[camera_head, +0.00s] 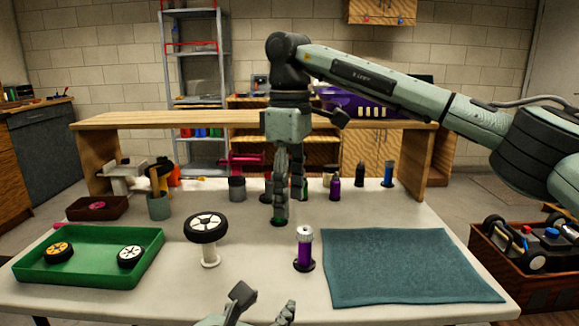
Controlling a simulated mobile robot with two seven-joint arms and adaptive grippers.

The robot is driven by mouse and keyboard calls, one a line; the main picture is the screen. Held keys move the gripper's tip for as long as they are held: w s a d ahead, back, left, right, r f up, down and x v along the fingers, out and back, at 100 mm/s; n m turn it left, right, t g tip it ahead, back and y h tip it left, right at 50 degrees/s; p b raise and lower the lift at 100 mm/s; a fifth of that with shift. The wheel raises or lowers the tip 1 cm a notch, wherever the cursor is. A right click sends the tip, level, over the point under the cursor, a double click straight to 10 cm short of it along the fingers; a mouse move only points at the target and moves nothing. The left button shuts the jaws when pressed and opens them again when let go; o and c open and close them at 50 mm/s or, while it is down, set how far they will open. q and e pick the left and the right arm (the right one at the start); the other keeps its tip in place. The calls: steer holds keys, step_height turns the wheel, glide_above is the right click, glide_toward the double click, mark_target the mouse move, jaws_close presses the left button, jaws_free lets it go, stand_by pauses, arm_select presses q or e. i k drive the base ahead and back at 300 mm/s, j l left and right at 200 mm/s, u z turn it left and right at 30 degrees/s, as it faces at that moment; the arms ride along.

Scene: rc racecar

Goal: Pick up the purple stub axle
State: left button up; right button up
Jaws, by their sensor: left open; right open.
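The purple stub axle (304,252) appears to be the upright purple piece with a pale ribbed top and a dark round base, near the table's front middle. My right gripper (280,205) points down over the middle of the table, behind and left of the axle and apart from it. It is open and seen nearly edge-on, so the gap between its fingers hardly shows. My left gripper (262,304) is open and empty at the bottom edge, in front and to the left of the axle. Most of the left arm is out of frame.
A wheel (206,228) on a white post stands left of the axle. A green tray (90,276) with two wheels is far left. A teal mat (400,266) lies right. Bottles and small parts stand behind, under a wooden shelf (190,119).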

mark_target(304, 262)
steer(key=k+j, duration=0.2)
steer(key=k, duration=0.15)
steer(key=k+j, duration=0.2)
steer(key=k, duration=0.15)
steer(key=k+j, duration=0.2)
steer(key=k, duration=0.2)
